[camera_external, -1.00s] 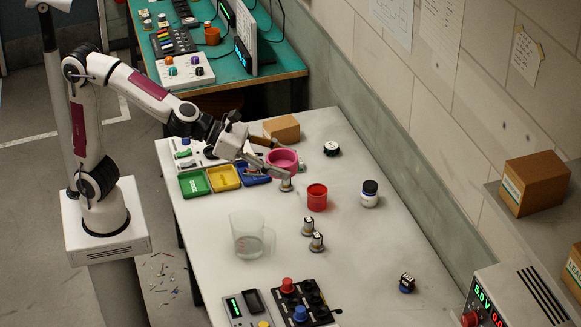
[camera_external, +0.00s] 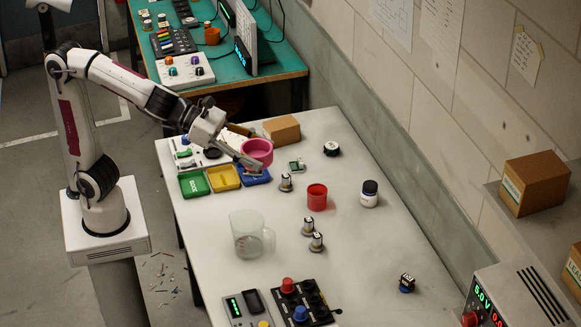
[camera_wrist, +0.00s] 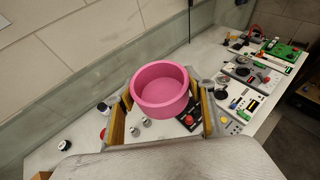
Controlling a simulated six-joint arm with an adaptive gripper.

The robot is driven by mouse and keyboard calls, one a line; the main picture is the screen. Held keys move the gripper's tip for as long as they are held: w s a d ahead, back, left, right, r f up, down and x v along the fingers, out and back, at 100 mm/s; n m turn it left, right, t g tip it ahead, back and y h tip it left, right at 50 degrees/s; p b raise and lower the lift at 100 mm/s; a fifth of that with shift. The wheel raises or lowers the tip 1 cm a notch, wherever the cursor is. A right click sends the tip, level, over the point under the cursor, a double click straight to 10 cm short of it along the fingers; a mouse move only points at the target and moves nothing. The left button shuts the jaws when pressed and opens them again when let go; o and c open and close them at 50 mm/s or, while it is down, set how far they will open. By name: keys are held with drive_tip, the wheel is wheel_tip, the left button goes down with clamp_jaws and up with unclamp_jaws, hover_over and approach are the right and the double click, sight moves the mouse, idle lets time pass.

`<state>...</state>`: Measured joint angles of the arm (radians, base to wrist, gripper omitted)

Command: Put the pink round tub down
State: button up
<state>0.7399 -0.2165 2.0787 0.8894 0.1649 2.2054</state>
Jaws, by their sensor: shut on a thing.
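The pink round tub (camera_external: 258,150) is held in my gripper (camera_external: 248,160), which is shut on it. In the external view it hangs above the blue tray (camera_external: 254,178) at the far left part of the white table (camera_external: 205,235). In the wrist view the pink tub (camera_wrist: 160,92) sits upright between the two fingers (camera_wrist: 162,108), its open top facing the camera and its inside empty. The exact gap between tub and table is hard to tell.
Green (camera_external: 193,184) and yellow (camera_external: 224,178) trays lie beside the blue one. A cardboard box (camera_external: 282,130) stands behind.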

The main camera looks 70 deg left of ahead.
drive_tip(key=s+a+r+m+h, duration=0.1)
drive_tip(key=s+r, duration=0.2)
drive_tip(key=s, duration=0.2)
drive_tip(key=shift+g, duration=0.4)
drive_tip(key=shift+s+r, duration=0.1)
drive_tip(key=shift+s, duration=0.05)
idle(0.9)
drive_tip(key=w+d+r+n+t+y, duration=0.1)
drive_tip(key=w+d+r, duration=0.25)
drive_tip(key=w, duration=0.35)
drive_tip(key=w+d+r+n+y, duration=0.1)
drive_tip(key=w+d+r, duration=0.25)
drive_tip(key=w, duration=0.25)
drive_tip(key=w+d+f+n+t+y, duration=0.1)
drive_tip(key=w+n+y, duration=0.1)
drive_tip(key=w, duration=0.5)
drive_tip(key=w+d+f+n+t+y, duration=0.1)
drive_tip(key=w+n+y, duration=0.1)
drive_tip(key=w, duration=0.5)
drive_tip(key=shift+w+d, duration=0.35)
drive_tip(key=shift+d, duration=0.05)
wheel_tip(320, 180, down, 38)
idle(1.0)
